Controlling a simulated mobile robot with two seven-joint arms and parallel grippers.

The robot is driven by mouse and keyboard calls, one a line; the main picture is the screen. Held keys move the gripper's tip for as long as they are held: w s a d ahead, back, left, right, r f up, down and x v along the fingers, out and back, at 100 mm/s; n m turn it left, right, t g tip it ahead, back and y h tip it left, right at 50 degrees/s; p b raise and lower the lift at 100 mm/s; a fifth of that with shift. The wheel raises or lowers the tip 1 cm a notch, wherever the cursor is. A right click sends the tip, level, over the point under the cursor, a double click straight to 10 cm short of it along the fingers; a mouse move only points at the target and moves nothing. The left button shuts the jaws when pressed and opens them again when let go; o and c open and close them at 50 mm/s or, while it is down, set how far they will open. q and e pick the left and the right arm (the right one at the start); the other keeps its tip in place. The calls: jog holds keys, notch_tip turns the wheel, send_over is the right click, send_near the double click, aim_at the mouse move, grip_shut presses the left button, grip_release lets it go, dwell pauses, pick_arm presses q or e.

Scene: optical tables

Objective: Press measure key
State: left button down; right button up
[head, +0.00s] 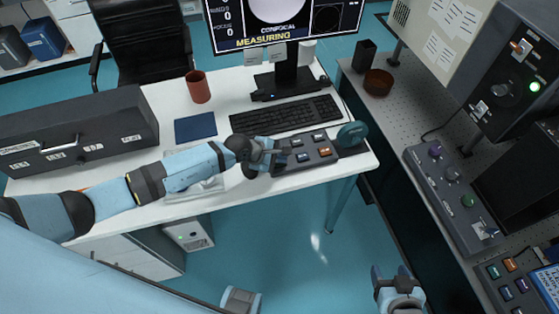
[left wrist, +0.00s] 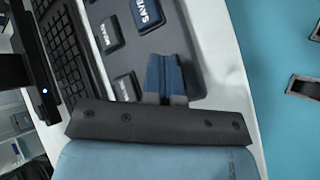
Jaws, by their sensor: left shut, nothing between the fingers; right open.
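The key panel (head: 325,160) lies on the white desk, below the keyboard, with several dark keys and one orange key (head: 325,152). In the left wrist view, a blue key reads SAVE (left wrist: 147,13); the grey keys (left wrist: 109,36) beside it have labels I cannot read surely. Which key is the measure key I cannot tell. My left gripper (head: 280,158) is shut and empty at the panel's left edge. Its blue fingertips (left wrist: 165,72) are over the panel; whether they touch a key is unclear. The monitor (head: 285,20) reads MEASURING. My right gripper (head: 392,278) is open and empty, above the floor.
A keyboard (head: 285,114), a blue pad (head: 195,127), a brown cup (head: 198,87) and a teal round knob (head: 352,134) are on the desk. A long dark case (head: 80,130) stands at left. Instrument boxes (head: 455,190) stand on the right table. Floor between is clear.

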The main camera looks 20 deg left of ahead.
pick_arm(q)
jog(key=shift+r+p, duration=0.6)
jog(key=shift+r, duration=0.2)
notch_tip(320, 180, up, 5)
jog(key=p, duration=0.4)
dwell(0.7)
